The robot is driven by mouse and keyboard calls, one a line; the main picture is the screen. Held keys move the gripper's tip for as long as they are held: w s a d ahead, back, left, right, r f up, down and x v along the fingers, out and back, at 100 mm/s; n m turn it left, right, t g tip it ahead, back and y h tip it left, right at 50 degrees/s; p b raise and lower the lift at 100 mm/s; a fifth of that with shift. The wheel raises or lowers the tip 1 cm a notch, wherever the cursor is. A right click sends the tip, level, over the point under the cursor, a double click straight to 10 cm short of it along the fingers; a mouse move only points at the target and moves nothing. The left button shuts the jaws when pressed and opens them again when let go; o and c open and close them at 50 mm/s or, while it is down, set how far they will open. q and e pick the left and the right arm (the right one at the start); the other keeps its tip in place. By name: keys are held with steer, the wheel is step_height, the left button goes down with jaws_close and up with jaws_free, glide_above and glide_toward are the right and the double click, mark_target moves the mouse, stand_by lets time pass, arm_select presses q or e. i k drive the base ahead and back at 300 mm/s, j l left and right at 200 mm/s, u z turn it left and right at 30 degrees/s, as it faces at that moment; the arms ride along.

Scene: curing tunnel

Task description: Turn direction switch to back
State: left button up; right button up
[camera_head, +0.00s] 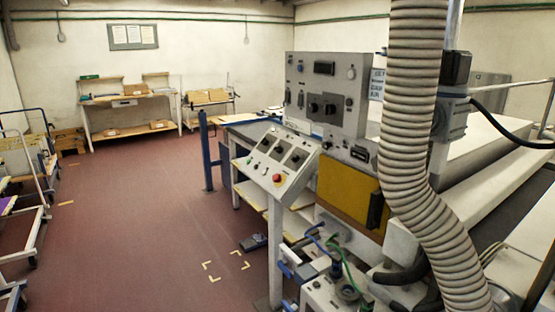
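Neither of my grippers shows in this view.
A thick corrugated hose (412,110) hangs at the right, in front of the machine. A yellow panel (345,192) sits below the cabinet. A box with cables (335,290) is at the bottom. Carts (25,220) stand at the left edge. The red floor (140,220) between is open.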

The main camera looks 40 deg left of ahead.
mark_target(279, 149)
steer(key=i+j+z, duration=0.25)
steer(key=j, duration=0.7)
steer(key=j+z, duration=0.25)
steer(key=j, duration=0.7)
steer(key=k, duration=0.05)
